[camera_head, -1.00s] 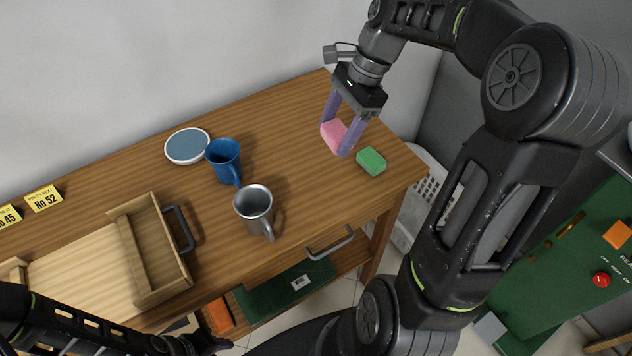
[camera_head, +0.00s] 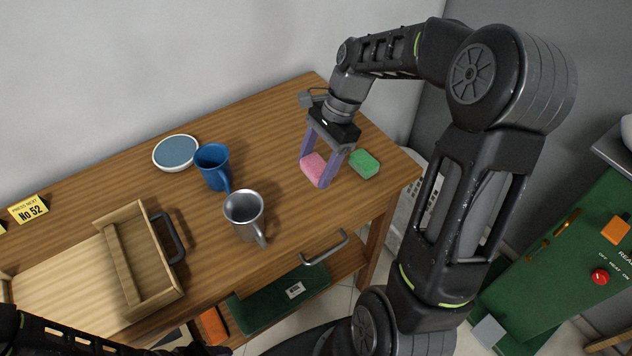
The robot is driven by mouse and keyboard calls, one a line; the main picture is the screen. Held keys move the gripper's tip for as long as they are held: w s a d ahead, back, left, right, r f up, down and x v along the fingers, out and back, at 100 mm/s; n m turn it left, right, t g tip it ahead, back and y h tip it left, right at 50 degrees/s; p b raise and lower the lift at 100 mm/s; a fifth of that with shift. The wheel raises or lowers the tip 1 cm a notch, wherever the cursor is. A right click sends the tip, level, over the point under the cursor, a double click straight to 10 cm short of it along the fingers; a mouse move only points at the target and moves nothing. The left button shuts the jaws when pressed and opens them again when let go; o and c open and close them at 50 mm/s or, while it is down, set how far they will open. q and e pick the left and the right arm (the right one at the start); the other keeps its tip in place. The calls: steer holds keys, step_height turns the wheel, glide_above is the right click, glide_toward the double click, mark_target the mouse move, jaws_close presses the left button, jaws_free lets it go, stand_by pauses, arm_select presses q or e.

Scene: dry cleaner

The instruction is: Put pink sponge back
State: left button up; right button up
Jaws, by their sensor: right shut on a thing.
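The pink sponge (camera_head: 314,168) is between the two purple fingers of my right gripper (camera_head: 317,166), which is shut on it. The sponge is at or just above the wooden table top (camera_head: 270,130); I cannot tell whether it touches. A green sponge (camera_head: 364,164) lies on the table just right of the gripper, apart from it. My left arm shows at the bottom left corner, but its gripper fingers are not visible.
A blue mug (camera_head: 213,168), a grey metal mug (camera_head: 244,215) and a round blue-and-white dish (camera_head: 176,153) stand left of the right gripper. An open wooden box with a dark handle (camera_head: 167,238) sits at the left. The table's back right is clear.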

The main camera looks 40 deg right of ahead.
mark_target(311, 194)
step_height(311, 194, down, 2)
steer(key=shift+f, duration=0.2)
step_height(311, 194, down, 3)
steer(key=shift+f+p, duration=0.15)
steer(key=shift+p, duration=0.2)
steer(key=shift+f, duration=0.2)
steer(key=shift+f, duration=0.15)
steer(key=o, duration=1.4)
